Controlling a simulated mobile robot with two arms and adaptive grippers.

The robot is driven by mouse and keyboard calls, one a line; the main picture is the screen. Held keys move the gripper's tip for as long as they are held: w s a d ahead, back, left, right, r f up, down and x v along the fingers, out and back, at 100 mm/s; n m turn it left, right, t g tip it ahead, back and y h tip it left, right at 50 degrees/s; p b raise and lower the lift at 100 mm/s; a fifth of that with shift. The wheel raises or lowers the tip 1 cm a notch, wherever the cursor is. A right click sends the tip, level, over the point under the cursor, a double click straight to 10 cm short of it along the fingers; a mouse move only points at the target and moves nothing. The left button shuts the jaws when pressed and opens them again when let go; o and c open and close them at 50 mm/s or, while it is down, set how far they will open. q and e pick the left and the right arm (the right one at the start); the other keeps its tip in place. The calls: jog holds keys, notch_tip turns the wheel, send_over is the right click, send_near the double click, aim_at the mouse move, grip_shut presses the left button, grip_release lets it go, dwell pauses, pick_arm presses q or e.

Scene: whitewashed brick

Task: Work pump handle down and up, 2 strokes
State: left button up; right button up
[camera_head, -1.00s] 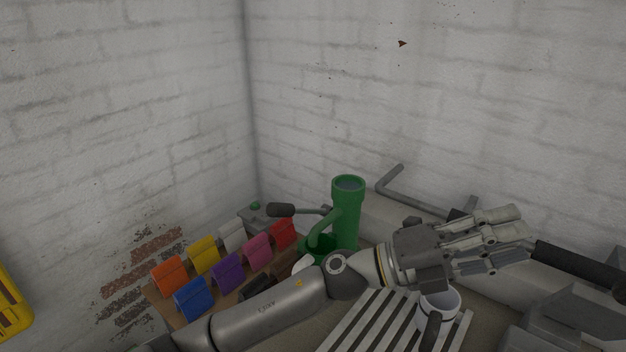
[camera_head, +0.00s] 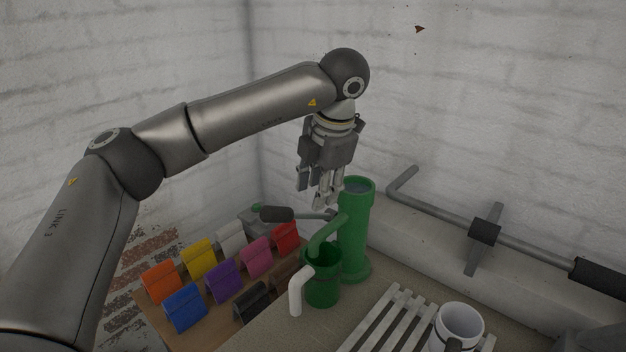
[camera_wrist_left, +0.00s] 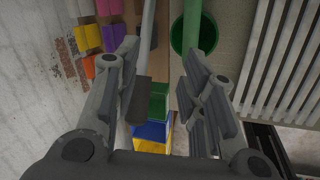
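The green pump (camera_head: 355,230) stands upright near the back wall, its spout curving down to the front left. Its handle (camera_head: 277,214), a thin lever with a dark grip, reaches left from the pump body, roughly level. My left gripper (camera_head: 322,202) points down just above and beside the pump top, to the right of the dark grip. In the left wrist view its fingers (camera_wrist_left: 168,85) are spread, with no object clearly held between them. I cannot tell whether it touches the lever. My right gripper is not in view.
A green cup (camera_head: 322,288) stands under the spout. Several coloured cards (camera_head: 222,279) stand on a wooden board at left. A white slatted rack (camera_head: 375,325) and a white mug (camera_head: 460,322) are at front right. A grey bar (camera_head: 530,250) runs along the right wall ledge.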

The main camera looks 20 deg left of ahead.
aim_at(301, 213)
pick_arm(q)
jog(key=shift+y, duration=0.3)
jog(key=p+x, duration=0.1)
jog(key=x, duration=0.1)
jog(key=a+x, duration=0.1)
jog(key=x, duration=0.2)
jog(key=a+p+x, duration=0.1)
jog(key=x, duration=0.2)
jog(key=shift+p, duration=0.3)
jog(key=shift+x, duration=0.75)
jog(key=shift+w, duration=0.1)
jog(key=shift+c, duration=0.3)
grip_shut()
